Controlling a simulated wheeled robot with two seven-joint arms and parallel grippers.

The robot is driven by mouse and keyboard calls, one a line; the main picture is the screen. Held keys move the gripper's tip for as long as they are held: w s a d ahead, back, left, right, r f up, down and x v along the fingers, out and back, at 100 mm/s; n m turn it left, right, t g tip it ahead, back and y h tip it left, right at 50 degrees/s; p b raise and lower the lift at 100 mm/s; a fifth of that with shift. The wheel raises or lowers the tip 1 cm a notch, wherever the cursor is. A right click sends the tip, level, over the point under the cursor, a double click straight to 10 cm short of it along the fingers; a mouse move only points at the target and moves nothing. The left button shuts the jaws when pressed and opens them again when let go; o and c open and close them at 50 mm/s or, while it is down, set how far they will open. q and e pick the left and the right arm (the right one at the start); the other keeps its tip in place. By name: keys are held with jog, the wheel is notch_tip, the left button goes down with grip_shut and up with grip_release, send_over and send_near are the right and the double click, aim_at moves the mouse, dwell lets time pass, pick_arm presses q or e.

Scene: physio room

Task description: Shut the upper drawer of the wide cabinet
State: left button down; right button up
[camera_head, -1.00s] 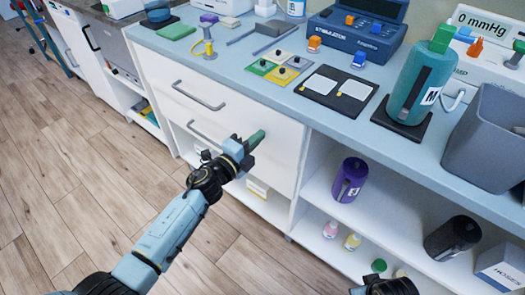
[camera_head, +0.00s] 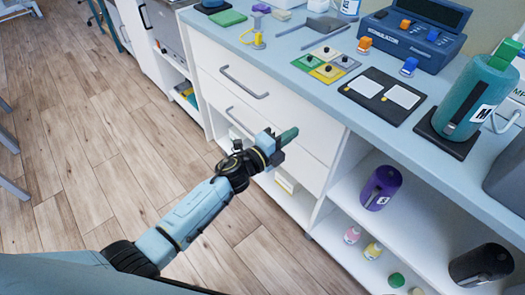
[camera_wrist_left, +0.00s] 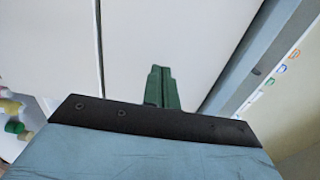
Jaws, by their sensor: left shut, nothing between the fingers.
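The wide cabinet (camera_head: 340,140) stands under a blue worktop. Its upper drawer (camera_head: 300,112) has a white front with a grey bar handle (camera_head: 243,82). The front looks flush or nearly flush with the cabinet; I cannot tell if a small gap is left. The lower drawer (camera_head: 222,100) is below, with its own handle. My left gripper (camera_head: 288,136) is shut and empty, its green fingers in front of the right part of the drawer fronts. In the left wrist view the fingers (camera_wrist_left: 162,88) point at a white panel; contact is unclear. My right gripper is not in view.
The worktop (camera_head: 290,65) carries mats, a blue stimulator (camera_head: 415,40) and a teal bottle (camera_head: 480,95). Open shelves right of the drawers hold a purple bottle (camera_head: 380,188) and small bottles.

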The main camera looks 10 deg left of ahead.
pick_arm(q)
jog(key=p+v, duration=0.2)
jog(key=v, duration=0.9)
jog(key=shift+s+a, duration=0.25)
jog(key=shift+s, duration=0.05)
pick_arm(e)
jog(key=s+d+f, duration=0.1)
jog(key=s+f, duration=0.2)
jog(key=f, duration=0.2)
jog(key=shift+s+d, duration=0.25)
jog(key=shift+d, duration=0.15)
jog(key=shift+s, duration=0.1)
